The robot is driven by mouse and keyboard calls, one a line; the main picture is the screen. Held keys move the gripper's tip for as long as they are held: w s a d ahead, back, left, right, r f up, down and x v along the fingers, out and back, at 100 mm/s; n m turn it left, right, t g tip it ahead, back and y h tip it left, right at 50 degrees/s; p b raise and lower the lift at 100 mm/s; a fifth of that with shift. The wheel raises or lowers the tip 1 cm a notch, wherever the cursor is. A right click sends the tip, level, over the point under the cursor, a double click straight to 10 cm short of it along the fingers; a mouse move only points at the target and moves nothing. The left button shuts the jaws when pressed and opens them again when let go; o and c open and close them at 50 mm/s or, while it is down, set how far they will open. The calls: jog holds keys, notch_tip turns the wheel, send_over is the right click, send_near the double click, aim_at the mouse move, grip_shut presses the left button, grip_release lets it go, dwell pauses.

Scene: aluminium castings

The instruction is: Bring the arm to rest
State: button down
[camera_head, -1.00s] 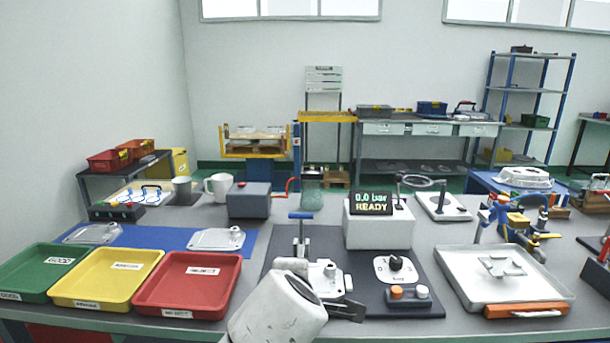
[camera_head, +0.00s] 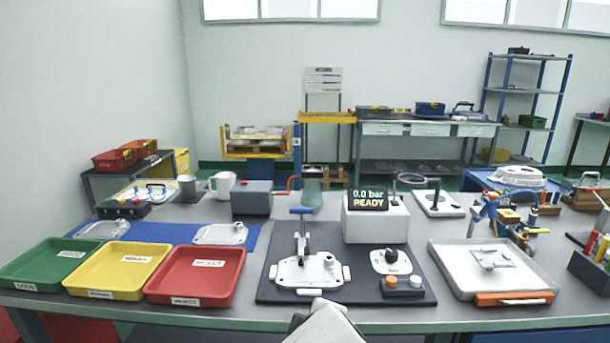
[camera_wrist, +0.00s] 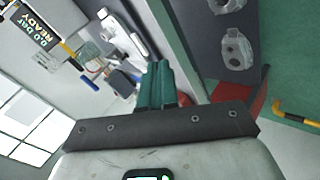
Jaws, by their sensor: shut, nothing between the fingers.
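My arm shows at the bottom middle of the head view as a pale, scuffed link (camera_head: 325,324) just in front of the table edge. My gripper's fingertips cannot be made out in the head view. In the wrist view my gripper (camera_wrist: 159,68) shows as two dark green-looking fingers side by side above a dark screwed bar. The fingers are shut and nothing is held between them. The wrist picture is tilted, with the ready display (camera_wrist: 42,33) at the upper left.
The dark mat (camera_head: 267,288) holds a clamped casting plate (camera_head: 310,272) and a button box (camera_head: 402,288). Green (camera_head: 45,262), yellow (camera_head: 118,268) and red (camera_head: 196,274) trays stand left. A grey tray (camera_head: 440,262) with an orange handle stands right.

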jog(key=s+d+f+m+g+p, duration=0.1)
jog(key=s+d+f+m+g, duration=0.3)
jog(key=s+d+f, duration=0.5)
jog(key=s+d+f+m+g, duration=0.1)
jog(key=s+d+f+m, duration=0.2)
jog(key=s, duration=0.5)
jog(key=s+d+f+m+g+p, duration=0.1)
jog(key=s+d+f+m, duration=0.3)
jog(key=s+d, duration=0.4)
jog(key=s+d+f+m+g+p, duration=0.1)
jog(key=s+d+f+m+g, duration=0.1)
jog(key=s+d+f, duration=0.3)
jog(key=s+m, duration=0.1)
jog(key=s, duration=0.3)
jog(key=shift+s+d+m, duration=0.15)
jog(key=shift+s+m, duration=0.15)
